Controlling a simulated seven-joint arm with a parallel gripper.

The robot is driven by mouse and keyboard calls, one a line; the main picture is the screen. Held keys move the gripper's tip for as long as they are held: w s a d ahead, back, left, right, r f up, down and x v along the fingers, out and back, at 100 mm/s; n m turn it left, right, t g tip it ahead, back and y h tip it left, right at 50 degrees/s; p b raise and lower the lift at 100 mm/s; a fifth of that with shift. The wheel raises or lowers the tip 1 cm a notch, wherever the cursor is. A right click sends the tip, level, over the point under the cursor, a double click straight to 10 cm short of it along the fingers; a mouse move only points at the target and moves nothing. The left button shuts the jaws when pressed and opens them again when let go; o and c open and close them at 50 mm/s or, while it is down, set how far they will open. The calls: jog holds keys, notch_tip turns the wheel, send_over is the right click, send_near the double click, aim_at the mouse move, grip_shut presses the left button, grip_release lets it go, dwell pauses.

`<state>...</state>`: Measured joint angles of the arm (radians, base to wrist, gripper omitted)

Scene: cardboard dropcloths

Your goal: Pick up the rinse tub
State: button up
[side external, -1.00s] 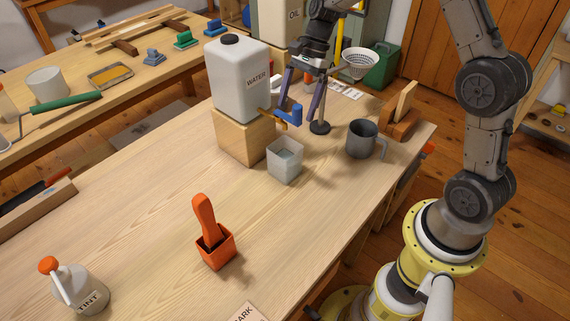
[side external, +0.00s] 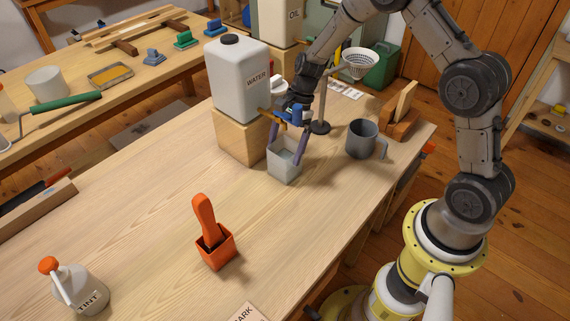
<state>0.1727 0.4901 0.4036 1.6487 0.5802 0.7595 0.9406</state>
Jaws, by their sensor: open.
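The rinse tub appears to be the small translucent grey square tub (side external: 283,168) on the bench, below the spigot of the white water jug (side external: 241,80). It stands upright with some liquid visible inside. My gripper (side external: 287,153) is open and pointed down at the tub, with its purple-grey fingers around the tub's upper part. I cannot tell whether the fingers touch its walls.
The jug stands on a wooden block (side external: 238,138) left of the tub. A grey mug (side external: 363,140) and a funnel on a stand (side external: 358,64) are to the right. An orange pot with a handle (side external: 214,247) and a tint bottle (side external: 79,289) are in front, with clear bench between.

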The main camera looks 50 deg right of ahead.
jog(key=shift+f, duration=0.1)
jog(key=shift+c, duration=0.3)
grip_shut()
jog(key=shift+r, duration=0.3)
jog(key=shift+d, duration=4)
notch_tip(320, 180, up, 14)
jog(key=shift+r, duration=0.25)
